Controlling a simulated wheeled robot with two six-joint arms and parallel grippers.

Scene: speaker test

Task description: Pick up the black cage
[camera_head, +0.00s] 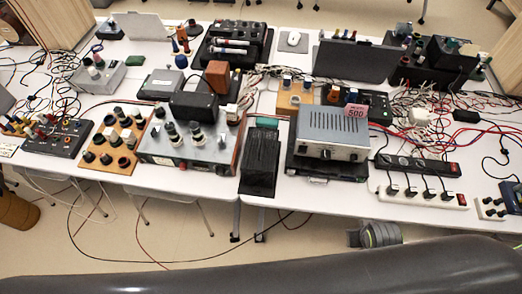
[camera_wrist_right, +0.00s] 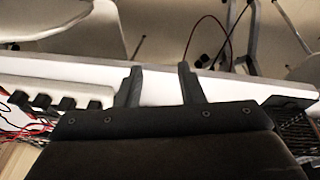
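A black mesh box, which looks like the black cage (camera_head: 261,165), stands at the front edge of the white table, left of a silver amplifier-like unit. In the right wrist view, a black mesh piece (camera_wrist_right: 297,128) shows at the right edge; it may be the same cage. My right gripper (camera_wrist_right: 160,85) has its two fingers apart with nothing between them, over the white table edge. In the head view, a grey rounded part at the front edge, right of the cage, may be my right wrist; its fingers cannot be made out there. My left gripper is not in view.
The silver unit (camera_head: 333,133) stands close to the cage's right side, and a grey-fronted panel with knobs (camera_head: 190,140) to its left. A white power strip (camera_head: 420,194) lies at the right front. Cables and devices crowd the table (camera_head: 305,198); its front edge is partly clear.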

